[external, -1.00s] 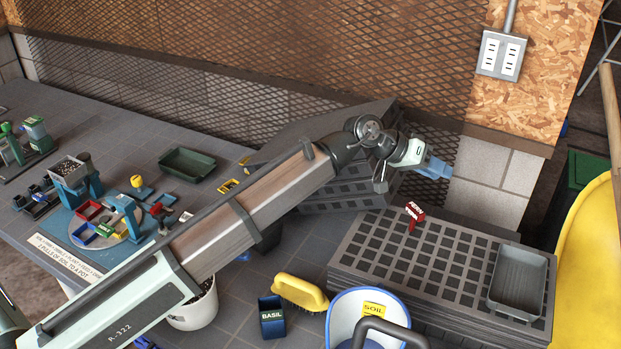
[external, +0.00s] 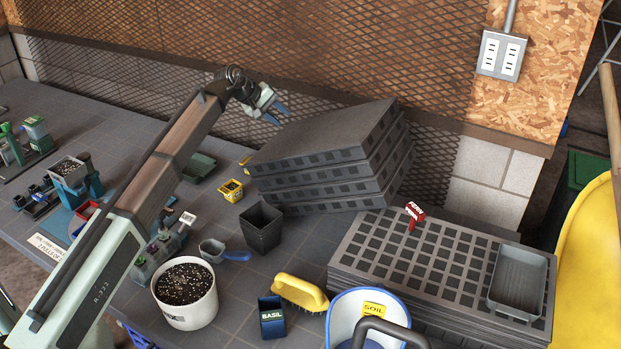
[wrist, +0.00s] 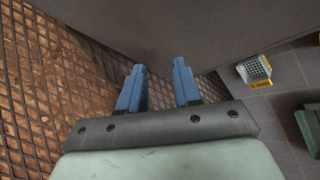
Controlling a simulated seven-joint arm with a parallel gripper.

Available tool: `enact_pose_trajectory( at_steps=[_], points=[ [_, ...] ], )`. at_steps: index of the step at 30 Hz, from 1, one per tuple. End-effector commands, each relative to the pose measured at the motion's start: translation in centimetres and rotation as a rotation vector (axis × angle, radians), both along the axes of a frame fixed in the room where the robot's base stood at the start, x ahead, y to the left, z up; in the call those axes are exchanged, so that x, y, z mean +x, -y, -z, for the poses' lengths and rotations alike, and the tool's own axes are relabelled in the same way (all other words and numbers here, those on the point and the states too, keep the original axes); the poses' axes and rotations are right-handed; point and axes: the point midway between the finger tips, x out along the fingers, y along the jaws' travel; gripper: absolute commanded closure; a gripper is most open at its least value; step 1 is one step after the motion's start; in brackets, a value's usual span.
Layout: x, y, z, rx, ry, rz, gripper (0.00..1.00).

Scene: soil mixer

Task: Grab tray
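A shallow grey tray (external: 517,281) lies on a low stack of dark seedling trays (external: 430,258) at the right of the external view. A dark green tray (external: 198,168) is on the bench behind my arm, partly hidden; its edge shows at the right of the wrist view (wrist: 311,125). A tall stack of dark trays (external: 325,140) leans unevenly by the mesh wall. My gripper (external: 277,114) is in the air by the upper left of this stack. In the wrist view my gripper (wrist: 159,67) has its blue fingers apart, with nothing between them.
A white soil bucket (external: 185,292), a scoop (external: 218,251), a yellow brush (external: 300,293) and a basil box (external: 272,317) are nearer. The mesh wall (external: 200,100) runs behind.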

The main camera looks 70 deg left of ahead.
Motion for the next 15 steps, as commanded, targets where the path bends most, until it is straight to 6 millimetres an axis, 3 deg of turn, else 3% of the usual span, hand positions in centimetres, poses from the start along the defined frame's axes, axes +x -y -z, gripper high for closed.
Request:
enact_pose_trajectory(
  at_steps=[1, 6, 12, 15],
  points=[
    [-2.9, -2.5, 1.4, -0.025, -0.054, -0.053, 0.67],
    [-12.9, -8.6, 5.6, -0.114, -0.236, -0.229, 0.67],
    [-24.4, -13.4, 9.3, -0.221, -0.423, -0.440, 0.67],
    [-28.7, -14.7, 10.4, -0.259, -0.488, -0.521, 0.67]
  ],
)
